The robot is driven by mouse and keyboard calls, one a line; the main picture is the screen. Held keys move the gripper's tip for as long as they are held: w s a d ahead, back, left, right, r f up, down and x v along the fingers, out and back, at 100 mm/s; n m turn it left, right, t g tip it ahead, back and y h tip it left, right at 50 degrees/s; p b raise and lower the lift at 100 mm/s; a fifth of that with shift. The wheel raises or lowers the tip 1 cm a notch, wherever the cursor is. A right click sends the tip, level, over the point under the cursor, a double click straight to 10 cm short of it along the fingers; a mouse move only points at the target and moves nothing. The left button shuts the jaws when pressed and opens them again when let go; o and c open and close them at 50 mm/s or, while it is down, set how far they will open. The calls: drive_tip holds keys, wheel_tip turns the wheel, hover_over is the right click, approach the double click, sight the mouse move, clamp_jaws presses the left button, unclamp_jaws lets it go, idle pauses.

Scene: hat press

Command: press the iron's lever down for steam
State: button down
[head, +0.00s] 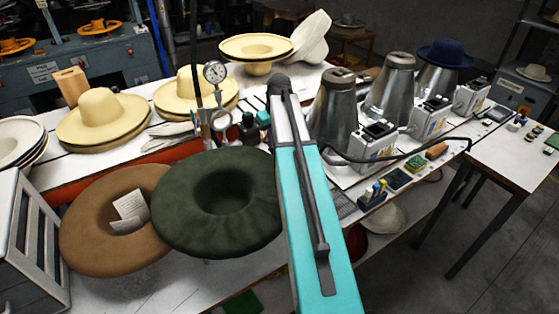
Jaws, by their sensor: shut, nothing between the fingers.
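I cannot clearly make out the iron or its lever. A round pressure gauge (215,72) stands upright at the back centre, with silver ring-shaped fittings (221,120) below it, behind the hats. Small dark objects (247,130) lie close to the right of these fittings. My teal and white arm link crosses the middle of the view and hides part of the bench behind it. My gripper cannot be made out; what lies behind the link is hidden.
A dark green felt hat (175,215) and a brown felt hat (85,235) lie in front. Straw hats (100,115) stand behind at left. Metal cones (332,112) and white control boxes (374,141) line the bench's right side. A white side table (510,165) stands farther right.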

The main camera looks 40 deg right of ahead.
drive_tip(key=shift+f+b, duration=0.55)
drive_tip(key=shift+f, duration=0.8)
idle(1.1)
drive_tip(key=shift+r, duration=0.1)
drive_tip(key=shift+r+p, duration=2.25)
drive_tip(key=shift+r, duration=1.2)
